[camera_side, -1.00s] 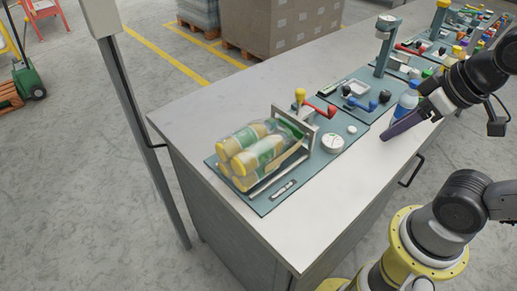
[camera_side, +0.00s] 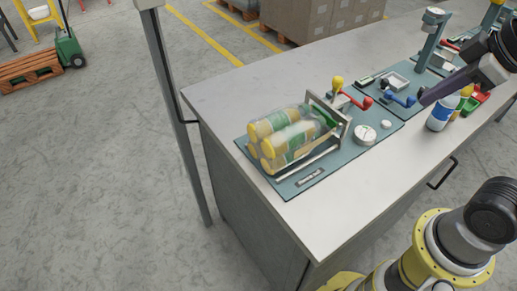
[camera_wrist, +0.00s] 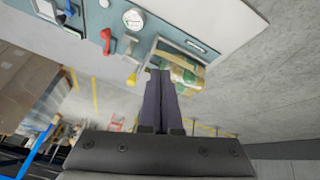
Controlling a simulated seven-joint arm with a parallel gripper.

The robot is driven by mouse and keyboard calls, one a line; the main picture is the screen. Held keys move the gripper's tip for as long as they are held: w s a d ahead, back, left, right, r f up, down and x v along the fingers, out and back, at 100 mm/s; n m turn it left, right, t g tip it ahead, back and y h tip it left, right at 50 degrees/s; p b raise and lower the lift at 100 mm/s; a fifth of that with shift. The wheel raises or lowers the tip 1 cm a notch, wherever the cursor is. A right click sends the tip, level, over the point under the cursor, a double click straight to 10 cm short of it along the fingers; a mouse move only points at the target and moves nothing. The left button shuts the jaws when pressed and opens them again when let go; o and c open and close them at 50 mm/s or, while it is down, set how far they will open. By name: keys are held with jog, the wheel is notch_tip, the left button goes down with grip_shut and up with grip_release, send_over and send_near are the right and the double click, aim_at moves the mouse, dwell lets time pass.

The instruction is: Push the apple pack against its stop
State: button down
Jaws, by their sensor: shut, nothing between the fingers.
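The apple pack (camera_side: 290,137), clear bottles with yellow caps and green labels, lies on its side on a teal board (camera_side: 290,190). Its right end is at an upright metal frame (camera_side: 346,126), perhaps the stop; I cannot tell whether they touch. My gripper (camera_side: 424,98) has dark purple fingers, shut and empty, in the air to the right of the pack and clear of it. In the wrist view the shut fingers (camera_wrist: 160,72) partly overlap the pack (camera_wrist: 186,76) near the frame.
A yellow-knobbed lever (camera_side: 338,83), a red handle (camera_side: 361,101) and a round gauge (camera_side: 364,134) stand by the frame. A blue-labelled bottle (camera_side: 440,114) stands below my gripper.

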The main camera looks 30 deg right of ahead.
jog(key=w+a+r+n+g, duration=0.1)
jog(key=w+a+n, duration=0.4)
jog(key=w, duration=0.4)
jog(key=w+a+r+n+g, duration=0.2)
jog(key=w+a+n, duration=0.25)
jog(key=w, duration=0.35)
jog(key=w+a+f+n+g, duration=0.1)
jog(key=w+a+f+n, duration=0.15)
jog(key=a+f, duration=0.6)
jog(key=w+a+f+n+g, duration=0.2)
jog(key=w+a+f, duration=0.1)
jog(key=a+f, duration=0.5)
jog(key=f, duration=0.3)
jog(key=d+f, duration=0.1)
jog(key=f, duration=0.2)
jog(key=d+f, duration=0.1)
jog(key=f, duration=0.1)
jog(key=shift+f, duration=0.4)
jog(key=shift+d, duration=0.75)
